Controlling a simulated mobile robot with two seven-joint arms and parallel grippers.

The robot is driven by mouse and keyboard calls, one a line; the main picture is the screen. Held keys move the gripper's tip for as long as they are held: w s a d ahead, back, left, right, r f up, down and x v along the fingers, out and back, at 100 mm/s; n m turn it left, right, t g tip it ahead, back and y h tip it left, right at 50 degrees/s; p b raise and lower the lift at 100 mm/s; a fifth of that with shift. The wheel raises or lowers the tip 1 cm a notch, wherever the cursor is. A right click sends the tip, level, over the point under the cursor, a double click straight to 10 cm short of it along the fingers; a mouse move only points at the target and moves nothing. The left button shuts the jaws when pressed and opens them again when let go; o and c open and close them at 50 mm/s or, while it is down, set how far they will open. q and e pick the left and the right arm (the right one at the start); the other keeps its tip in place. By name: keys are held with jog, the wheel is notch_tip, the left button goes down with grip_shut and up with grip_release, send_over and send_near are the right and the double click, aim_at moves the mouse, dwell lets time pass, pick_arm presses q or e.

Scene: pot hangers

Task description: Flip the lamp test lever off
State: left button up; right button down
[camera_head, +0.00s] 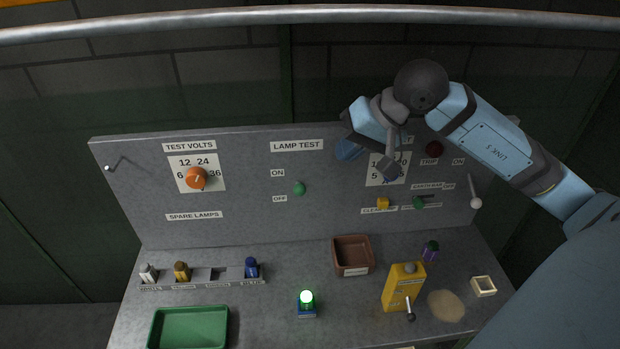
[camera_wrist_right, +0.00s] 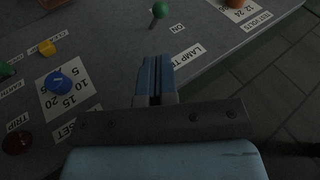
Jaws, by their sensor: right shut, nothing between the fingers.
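The lamp test lever shows as a green ball knob (camera_head: 299,188) on the upright grey panel, below the LAMP TEST label and right of the ON and OFF labels. Its tilt is hard to tell in the head view. In the right wrist view the green knob (camera_wrist_right: 160,10) and a short stem show at the top edge. A green lamp (camera_head: 307,298) on the bench glows. My right gripper (camera_head: 348,150) is in front of the panel, up and right of the lever and apart from it. Its fingers (camera_wrist_right: 152,78) are shut and empty. My left gripper is out of view.
Beside my right gripper is a dial (camera_wrist_right: 59,82), partly hidden by my arm in the head view. An orange knob (camera_head: 196,178) is on the left. The bench below holds a brown bin (camera_head: 353,268), a yellow box (camera_head: 390,293) and a green tray (camera_head: 160,325).

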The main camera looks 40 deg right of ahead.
aim_at(304, 187)
pick_arm(q)
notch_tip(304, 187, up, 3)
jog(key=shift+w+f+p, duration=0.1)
jog(key=shift+p, duration=1.1)
pick_arm(e)
jog(key=x, duration=1.1)
jog(key=shift+w+a+f, duration=0.1)
jog(key=shift+w+f, duration=0.05)
jog(key=shift+f, duration=0.2)
